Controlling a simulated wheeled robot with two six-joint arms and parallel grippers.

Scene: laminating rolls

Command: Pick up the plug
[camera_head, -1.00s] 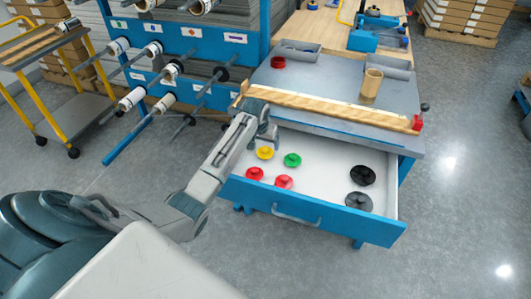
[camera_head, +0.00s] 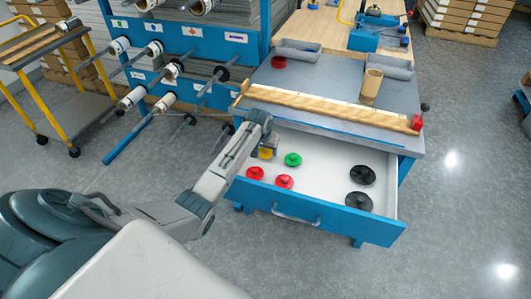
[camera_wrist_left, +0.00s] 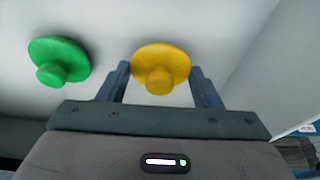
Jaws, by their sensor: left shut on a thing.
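The open drawer (camera_head: 322,166) holds several round plugs. My left gripper (camera_head: 267,153) is over the drawer's left end and is shut on the yellow plug (camera_head: 265,154). In the left wrist view the yellow plug (camera_wrist_left: 160,68) sits between the two fingers of the left gripper (camera_wrist_left: 162,85), its knob toward the palm. A green plug (camera_head: 293,160) lies just to the right, and it also shows in the left wrist view (camera_wrist_left: 58,62), apart from the fingers. Two red plugs (camera_head: 255,173) (camera_head: 284,182) lie nearer the drawer front. My right gripper is not in view.
Two black discs (camera_head: 362,175) (camera_head: 358,201) lie at the drawer's right end. A rack with rolls (camera_head: 165,60) stands to the left.

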